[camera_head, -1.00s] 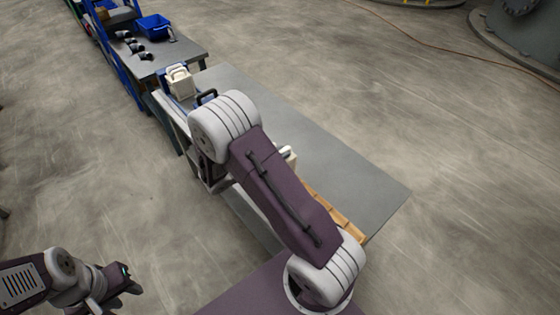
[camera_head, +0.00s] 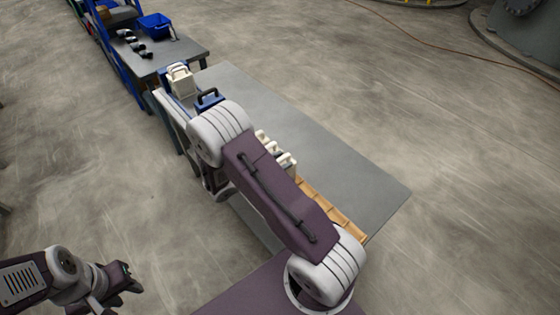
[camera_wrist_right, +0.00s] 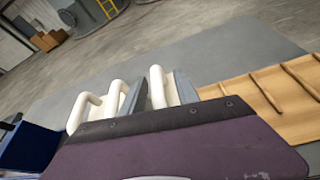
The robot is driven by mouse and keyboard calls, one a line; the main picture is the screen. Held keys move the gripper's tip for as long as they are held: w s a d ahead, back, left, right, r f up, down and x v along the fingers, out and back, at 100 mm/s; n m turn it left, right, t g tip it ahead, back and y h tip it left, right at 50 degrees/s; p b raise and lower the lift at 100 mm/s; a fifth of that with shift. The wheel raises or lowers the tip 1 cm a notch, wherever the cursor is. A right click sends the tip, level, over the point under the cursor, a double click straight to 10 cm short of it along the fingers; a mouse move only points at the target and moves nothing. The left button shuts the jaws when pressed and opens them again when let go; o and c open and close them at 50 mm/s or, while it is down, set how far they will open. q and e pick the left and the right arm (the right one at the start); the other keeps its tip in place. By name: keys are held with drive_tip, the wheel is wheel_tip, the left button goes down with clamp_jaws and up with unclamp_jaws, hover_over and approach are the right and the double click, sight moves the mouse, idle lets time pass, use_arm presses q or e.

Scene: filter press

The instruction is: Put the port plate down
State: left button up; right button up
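My left gripper (camera_head: 128,278) is at the lower left of the head view, off the table; its fingers are too small to read. My right arm reaches over the table's near edge, and its gripper is hidden behind the forearm there. In the right wrist view my right gripper (camera_wrist_right: 160,92) shows two grey fingers standing apart. A white handle (camera_wrist_right: 157,85) shows between them, and another (camera_wrist_right: 86,108) is to their left. White plates (camera_head: 284,160) stand in a row beside the forearm in the head view. I cannot tell which is the port plate.
A wooden slatted rack (camera_head: 335,208) runs along the near edge of the grey table (camera_head: 330,145), whose far side is bare. A blue plate with a dark handle (camera_head: 208,98) and a white block (camera_head: 181,82) stand further up. A blue bin (camera_head: 155,25) is behind.

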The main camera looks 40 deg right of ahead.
drive_tip(key=shift+a+r, duration=0.1)
drive_tip(key=shift+r, duration=0.15)
drive_tip(key=b+v, duration=0.1)
drive_tip(key=v, duration=1.1)
drive_tip(key=s+f+m+g+y, duration=0.35)
drive_tip(key=s+m+y, duration=0.2)
drive_tip(key=s, duration=0.35)
drive_tip(key=s+a+m+t+y, duration=0.1)
drive_tip(key=a+m+t+y, duration=0.1)
drive_tip(key=a+m+y, duration=0.3)
drive_tip(key=r+m+y, duration=0.1)
drive_tip(key=m+y, duration=0.2)
drive_tip(key=m, duration=0.4)
drive_tip(key=shift+s+a+m, duration=0.35)
drive_tip(key=shift+a, duration=0.05)
